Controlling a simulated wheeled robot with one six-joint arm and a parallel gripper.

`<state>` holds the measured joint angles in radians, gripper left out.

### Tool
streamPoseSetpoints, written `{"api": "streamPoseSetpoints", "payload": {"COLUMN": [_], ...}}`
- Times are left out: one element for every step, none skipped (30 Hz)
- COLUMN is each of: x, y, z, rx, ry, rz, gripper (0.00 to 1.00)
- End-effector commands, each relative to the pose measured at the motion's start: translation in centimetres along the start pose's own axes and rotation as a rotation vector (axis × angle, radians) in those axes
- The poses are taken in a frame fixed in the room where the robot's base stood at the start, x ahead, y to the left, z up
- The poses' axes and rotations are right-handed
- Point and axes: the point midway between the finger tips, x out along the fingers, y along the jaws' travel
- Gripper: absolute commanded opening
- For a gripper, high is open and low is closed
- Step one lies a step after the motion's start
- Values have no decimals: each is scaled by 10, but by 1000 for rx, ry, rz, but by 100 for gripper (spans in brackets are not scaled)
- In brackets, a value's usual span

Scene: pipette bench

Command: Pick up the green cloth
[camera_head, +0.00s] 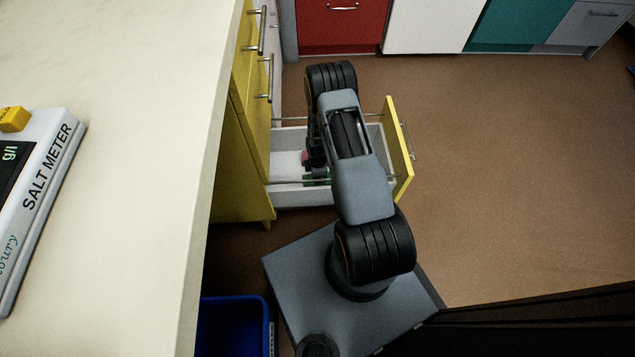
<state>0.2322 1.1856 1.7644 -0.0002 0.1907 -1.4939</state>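A small patch of green (314,179) shows low in the open drawer (290,196); it may be the green cloth, but its shape is too small and covered to tell. My arm reaches down into the drawer and hides most of what lies there. My gripper is hidden behind the dark arm links over the drawer, so I cannot see its fingers or whether it touches the green patch. A small pinkish-red thing (305,158) shows just above the green patch, beside my arm.
The drawer's yellow front (398,150) stands out to the right of the yellow cabinet (240,170). A pale worktop (130,60) with a salt meter (45,185) fills the left. A blue bin (230,325) is at the bottom. Brown floor (520,160) is clear to the right.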

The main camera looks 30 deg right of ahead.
Motion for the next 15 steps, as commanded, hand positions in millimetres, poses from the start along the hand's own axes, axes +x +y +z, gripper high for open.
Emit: {"api": "streamPoseSetpoints", "payload": {"x": [8,12,17,22,26,32,36,40,44,46,48,48,48,48,47], "y": [-1,-1,-1,-1,-1,-2,-2,-1,-1,-1,-1,-1,-1,-1,-1], "z": [0,0,0,0,0,0,0,0,0,0,0,0,0,0,0], "rx": [0,0,0,0,0,0,0,1,1,1,1,1,1,1,0], "ry": [0,0,0,0,0,0,0,1,1,1,2,2,2,2,2], "rz": [-1,-2,-2,-2,-2,-2,-2,-1,0,0,1,1,1,1,1], "gripper": [94,94,94,94,94,94,94,94,94,94,94,94,94,94,94]}}
